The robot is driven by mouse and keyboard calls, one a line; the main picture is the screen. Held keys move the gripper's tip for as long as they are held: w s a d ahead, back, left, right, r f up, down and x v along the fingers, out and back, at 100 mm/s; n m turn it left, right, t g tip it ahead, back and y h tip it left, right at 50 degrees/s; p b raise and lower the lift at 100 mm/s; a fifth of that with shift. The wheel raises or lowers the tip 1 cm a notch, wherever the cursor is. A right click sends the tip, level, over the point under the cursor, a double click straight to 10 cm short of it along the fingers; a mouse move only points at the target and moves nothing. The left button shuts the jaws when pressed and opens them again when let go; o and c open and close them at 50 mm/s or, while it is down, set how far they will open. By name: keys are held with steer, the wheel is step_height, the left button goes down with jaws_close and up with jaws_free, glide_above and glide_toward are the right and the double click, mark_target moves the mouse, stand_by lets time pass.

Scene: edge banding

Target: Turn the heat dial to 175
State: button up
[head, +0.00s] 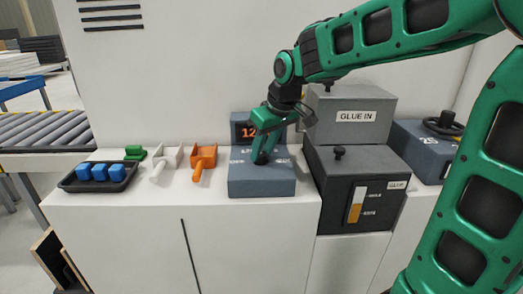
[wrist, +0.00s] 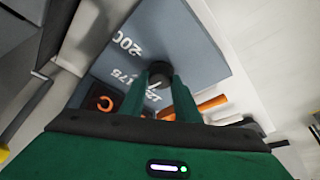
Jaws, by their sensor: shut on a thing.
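The heat dial is a black round knob (wrist: 158,70) on top of a blue-grey control box (head: 262,184). In the wrist view, white numbers 200 and 175 are printed around it, and a further number is partly covered near the fingers. My gripper (head: 262,152) points down over the box. Its two green fingers (wrist: 161,85) are closed on the knob's sides. A white mark shows by the knob, but its exact setting is hard to read. An orange-digit display (head: 246,132) behind the box is partly hidden by my gripper; a 1 and a 2 show.
A dark glue unit with a "GLUE IN" hopper (head: 350,103) stands close to the right. To the left are an orange scoop (head: 204,158), a white scoop (head: 165,163), a green block (head: 135,153) and a black tray (head: 72,184) with blue blocks.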

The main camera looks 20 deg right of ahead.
steer(key=shift+a+m+h, duration=0.15)
steer(key=shift+m+h, duration=0.75)
steer(key=shift+m, duration=1.3)
steer(key=o, duration=1)
steer(key=shift+o, duration=0.2)
steer(key=v, duration=1)
steer(key=shift+s+r, duration=0.15)
steer(key=shift+r, duration=0.15)
